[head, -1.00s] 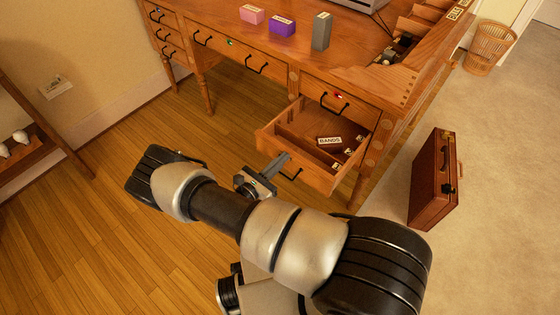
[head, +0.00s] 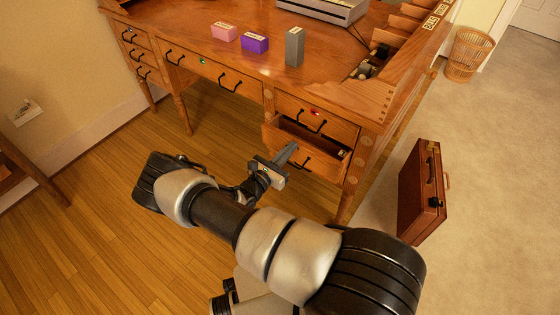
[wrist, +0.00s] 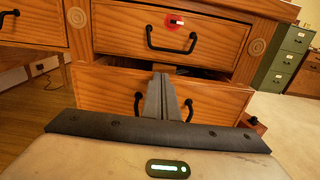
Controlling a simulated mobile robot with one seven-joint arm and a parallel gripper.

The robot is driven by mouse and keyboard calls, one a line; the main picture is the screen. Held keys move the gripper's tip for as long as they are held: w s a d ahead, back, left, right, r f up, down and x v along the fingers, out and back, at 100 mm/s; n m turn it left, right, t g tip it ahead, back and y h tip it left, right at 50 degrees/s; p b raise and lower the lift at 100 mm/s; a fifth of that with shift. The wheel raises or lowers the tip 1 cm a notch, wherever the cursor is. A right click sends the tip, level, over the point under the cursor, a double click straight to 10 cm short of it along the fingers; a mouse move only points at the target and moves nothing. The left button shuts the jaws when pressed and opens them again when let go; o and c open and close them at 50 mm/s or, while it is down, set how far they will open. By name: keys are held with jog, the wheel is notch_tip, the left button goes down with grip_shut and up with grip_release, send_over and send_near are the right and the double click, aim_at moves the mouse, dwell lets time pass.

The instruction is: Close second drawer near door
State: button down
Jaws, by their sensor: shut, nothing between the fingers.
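The second drawer (head: 318,164) on the desk's right side is part open, under a closed top drawer (head: 335,127) with a red-marked lock. In the wrist view the second drawer's front (wrist: 215,100) stands out a little from the desk, with a dark gap above it and its black handle partly hidden behind my fingers. My gripper (head: 290,150) is shut and empty, its fingertips at the drawer front near the handle. It also shows in the wrist view (wrist: 163,78). I cannot tell exactly whether the fingertips touch the wood.
A brown briefcase (head: 420,195) stands on the pale floor right of the desk. A wicker basket (head: 468,55) is farther back. Pink (head: 224,32), purple (head: 255,43) and grey (head: 294,48) blocks stand on the desktop. The wood floor left of my arm is clear.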

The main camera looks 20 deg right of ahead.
aim_at(298, 140)
jog(key=shift+b+x, duration=0.3)
jog(key=shift+x, duration=2.1)
